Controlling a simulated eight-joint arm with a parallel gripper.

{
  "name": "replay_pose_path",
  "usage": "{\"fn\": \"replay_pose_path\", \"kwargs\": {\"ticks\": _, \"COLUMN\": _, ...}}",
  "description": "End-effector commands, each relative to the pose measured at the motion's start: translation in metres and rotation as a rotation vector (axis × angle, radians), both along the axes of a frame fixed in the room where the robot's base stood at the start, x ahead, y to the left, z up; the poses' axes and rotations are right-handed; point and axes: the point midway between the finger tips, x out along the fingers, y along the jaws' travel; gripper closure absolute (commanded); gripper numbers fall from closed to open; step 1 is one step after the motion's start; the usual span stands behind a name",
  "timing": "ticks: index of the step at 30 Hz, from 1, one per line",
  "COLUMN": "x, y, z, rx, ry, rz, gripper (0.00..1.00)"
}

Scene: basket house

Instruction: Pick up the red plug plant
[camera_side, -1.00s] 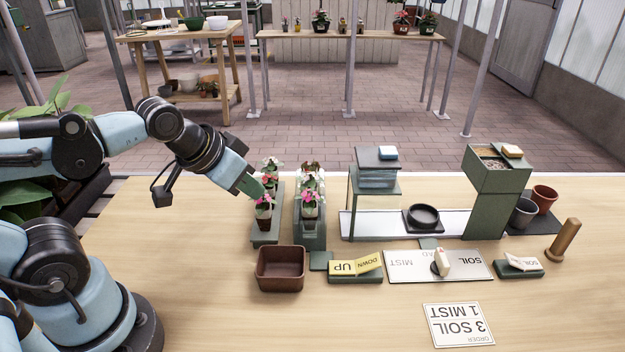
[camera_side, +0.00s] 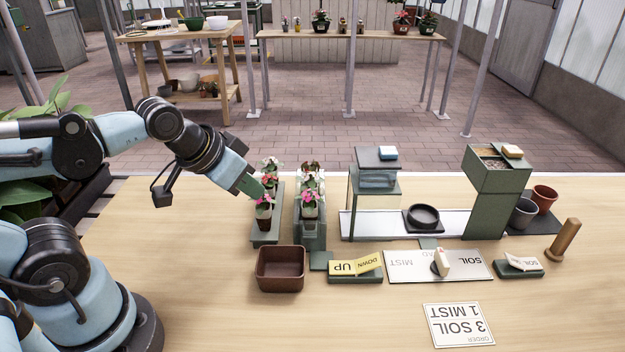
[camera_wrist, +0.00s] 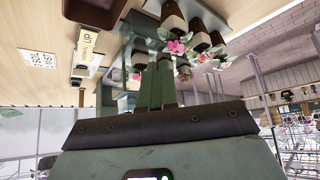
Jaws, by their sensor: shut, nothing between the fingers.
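My gripper (camera_side: 257,191) is shut and empty. In the side view its tips are at the left row of potted plants, just above or beside the front plant with red-pink flowers (camera_side: 264,199) in a dark pot. I cannot tell if they touch. More plants stand behind it on the left green rack (camera_side: 266,239). A second green rack (camera_side: 311,242) to the right holds plants with pink, white and red flowers (camera_side: 309,196). In the wrist view the shut green fingers (camera_wrist: 157,85) are next to a pink bloom (camera_wrist: 176,47). Which plant is the red plug is unclear.
An empty brown square pot (camera_side: 281,282) stands in front of the left rack. To the right are an UP/DOWN rocker (camera_side: 356,267), a glass-sided station (camera_side: 374,210), a soil hopper (camera_side: 497,205) and a wooden peg (camera_side: 565,240).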

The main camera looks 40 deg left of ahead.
Motion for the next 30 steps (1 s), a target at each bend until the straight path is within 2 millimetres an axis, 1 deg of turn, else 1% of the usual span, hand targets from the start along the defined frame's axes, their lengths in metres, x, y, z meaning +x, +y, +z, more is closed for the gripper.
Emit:
{"fn": "replay_pose_path", "kwargs": {"ticks": 1, "x": 0.0, "y": 0.0, "z": 0.0, "rx": 0.0, "ry": 0.0, "rz": 0.0, "gripper": 0.94}}
{"fn": "replay_pose_path", "kwargs": {"ticks": 2, "x": 0.0, "y": 0.0, "z": 0.0, "rx": 0.0, "ry": 0.0, "rz": 0.0, "gripper": 0.89}}
{"fn": "replay_pose_path", "kwargs": {"ticks": 9, "x": 0.0, "y": 0.0, "z": 0.0, "rx": 0.0, "ry": 0.0, "rz": 0.0, "gripper": 0.53}}
{"fn": "replay_pose_path", "kwargs": {"ticks": 12, "x": 0.0, "y": 0.0, "z": 0.0, "rx": 0.0, "ry": 0.0, "rz": 0.0, "gripper": 0.38}}
{"fn": "replay_pose_path", "kwargs": {"ticks": 20, "x": 0.0, "y": 0.0, "z": 0.0, "rx": -0.002, "ry": 0.001, "rz": 0.002, "gripper": 0.38}}
{"fn": "replay_pose_path", "kwargs": {"ticks": 23, "x": 0.004, "y": 0.001, "z": 0.005, "rx": -0.03, "ry": 0.012, "rz": 0.044, "gripper": 0.38}}
{"fn": "replay_pose_path", "kwargs": {"ticks": 26, "x": 0.014, "y": 0.003, "z": 0.015, "rx": -0.108, "ry": 0.044, "rz": 0.159, "gripper": 0.38}}
{"fn": "replay_pose_path", "kwargs": {"ticks": 29, "x": 0.03, "y": 0.007, "z": 0.03, "rx": -0.226, "ry": 0.094, "rz": 0.346, "gripper": 0.38}}
{"fn": "replay_pose_path", "kwargs": {"ticks": 30, "x": 0.037, "y": 0.009, "z": 0.036, "rx": -0.278, "ry": 0.116, "rz": 0.433, "gripper": 0.38}}
